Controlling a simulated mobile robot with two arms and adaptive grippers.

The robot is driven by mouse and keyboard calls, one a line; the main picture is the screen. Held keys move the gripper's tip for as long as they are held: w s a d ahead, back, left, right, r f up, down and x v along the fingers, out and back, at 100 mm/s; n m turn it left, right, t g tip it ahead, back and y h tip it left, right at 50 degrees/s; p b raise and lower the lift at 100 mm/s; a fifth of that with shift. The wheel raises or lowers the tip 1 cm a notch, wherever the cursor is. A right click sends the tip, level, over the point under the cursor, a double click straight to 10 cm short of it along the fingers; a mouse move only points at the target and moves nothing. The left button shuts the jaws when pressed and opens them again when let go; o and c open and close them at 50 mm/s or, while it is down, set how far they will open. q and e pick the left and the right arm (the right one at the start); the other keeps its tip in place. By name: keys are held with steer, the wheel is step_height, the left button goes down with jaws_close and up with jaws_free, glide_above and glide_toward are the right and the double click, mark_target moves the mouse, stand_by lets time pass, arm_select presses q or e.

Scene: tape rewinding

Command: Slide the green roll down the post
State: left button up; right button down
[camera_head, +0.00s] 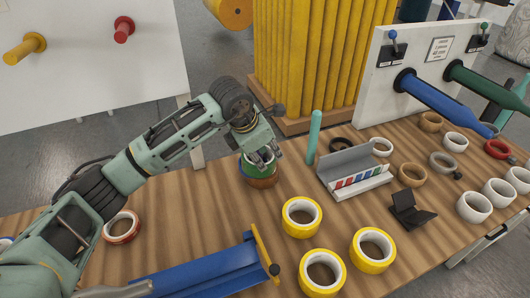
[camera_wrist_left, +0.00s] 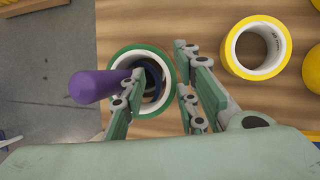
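In the left wrist view the green roll (camera_wrist_left: 117,65) is a green-edged ring with a white inside. My left gripper (camera_head: 268,157) is right above the roll with fingers apart. In the left wrist view the gripper (camera_wrist_left: 160,90) has one finger over the ring's opening and the other beyond its right edge. Contact is unclear.
Yellow rolls (camera_head: 289,217) lie in front, right of a blue holder (camera_head: 205,277). A teal post (camera_head: 314,138) and a grey box (camera_head: 345,163) stand to the right. A red-and-white roll (camera_head: 107,232) lies left. Bare wood shows left of the green roll.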

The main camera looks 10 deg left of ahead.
arm_select(q)
steer(key=shift+r, duration=0.1)
steer(key=v, duration=1.2)
stand_by(0.8)
